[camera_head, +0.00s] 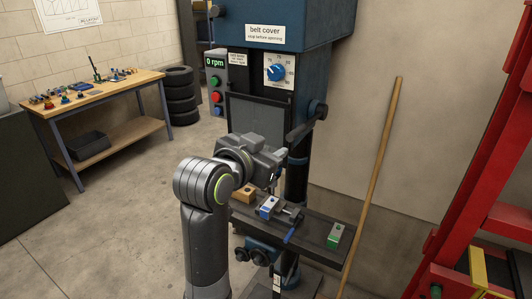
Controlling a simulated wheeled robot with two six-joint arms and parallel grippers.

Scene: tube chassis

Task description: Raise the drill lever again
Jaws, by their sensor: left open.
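The drill press (280,25) stands in the middle, with a blue head and a display reading 0 rpm. A dark lever (304,130) sticks out at the right of its column and slants up to the right, ending in a knob. My left gripper (276,178) is in front of the press, left of and below the lever, above the drill table (318,236). It is open and apart from the lever. Its own wrist partly hides the fingers. The chuck and bit are hidden behind my arm. My right gripper is not in view.
On the drill table are a vise (283,214), a wooden block (243,194) and a green and white block (335,235). A broomstick-like pole (373,185) leans on the wall at right. A red frame (480,150) stands far right. A workbench (95,95) and stacked tyres (180,95) are behind left.

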